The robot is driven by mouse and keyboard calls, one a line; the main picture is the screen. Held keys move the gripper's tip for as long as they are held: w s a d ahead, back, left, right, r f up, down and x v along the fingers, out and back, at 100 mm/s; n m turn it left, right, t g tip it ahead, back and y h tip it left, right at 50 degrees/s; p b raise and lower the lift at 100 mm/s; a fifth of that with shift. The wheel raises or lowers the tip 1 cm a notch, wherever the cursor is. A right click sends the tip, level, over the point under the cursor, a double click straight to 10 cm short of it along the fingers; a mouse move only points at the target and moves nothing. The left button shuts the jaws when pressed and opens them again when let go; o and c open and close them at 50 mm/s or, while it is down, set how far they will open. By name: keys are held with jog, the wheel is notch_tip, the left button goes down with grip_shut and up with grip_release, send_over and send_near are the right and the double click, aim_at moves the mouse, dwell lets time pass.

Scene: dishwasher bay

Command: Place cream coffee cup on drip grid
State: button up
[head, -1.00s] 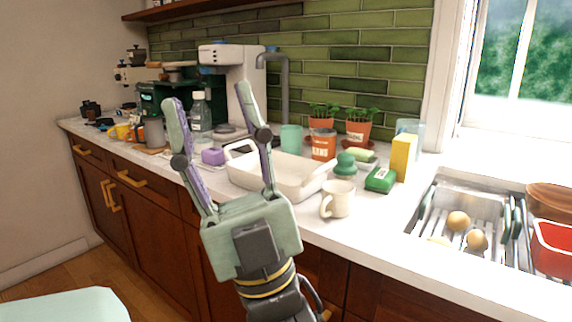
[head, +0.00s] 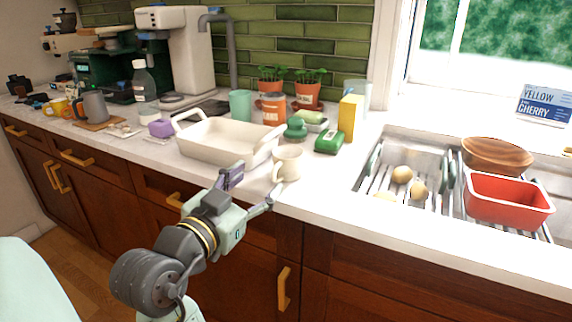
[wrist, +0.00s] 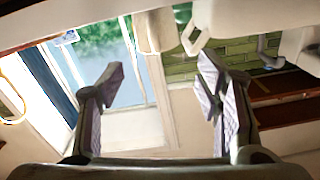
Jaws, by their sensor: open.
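The cream coffee cup (head: 288,163) stands upright near the counter's front edge, its handle on the left. In the wrist view a cream cup (wrist: 154,32) shows upside down at the top. My gripper (head: 252,187) is open and empty, low at the counter's front edge, left of the cup and apart from it. Its spread fingers also show in the wrist view (wrist: 160,74). A white coffee machine (head: 188,50) stands at the back left, with a grey round plate, perhaps the drip grid (head: 172,101), at its foot. A dark green machine (head: 105,72) stands left of it.
A white baking dish (head: 222,142) lies left of the cup. A green sponge pack (head: 329,142), yellow box (head: 347,118) and terracotta can (head: 271,108) stand behind it. The sink rack (head: 405,180) is to the right. A clear bottle (head: 144,82) stands near the machines.

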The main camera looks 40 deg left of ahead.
aim_at(274, 170)
jog(key=x, duration=0.3)
jog(key=shift+f+p+x, duration=0.15)
jog(key=shift+p+x, duration=0.4)
jog(key=shift+x, duration=0.8)
jog(key=shift+f+p+x, duration=0.15)
jog(key=shift+p+x, duration=0.35)
jog(key=shift+x, duration=0.85)
jog(key=shift+d, duration=0.2)
jog(key=shift+c, duration=0.6)
grip_shut()
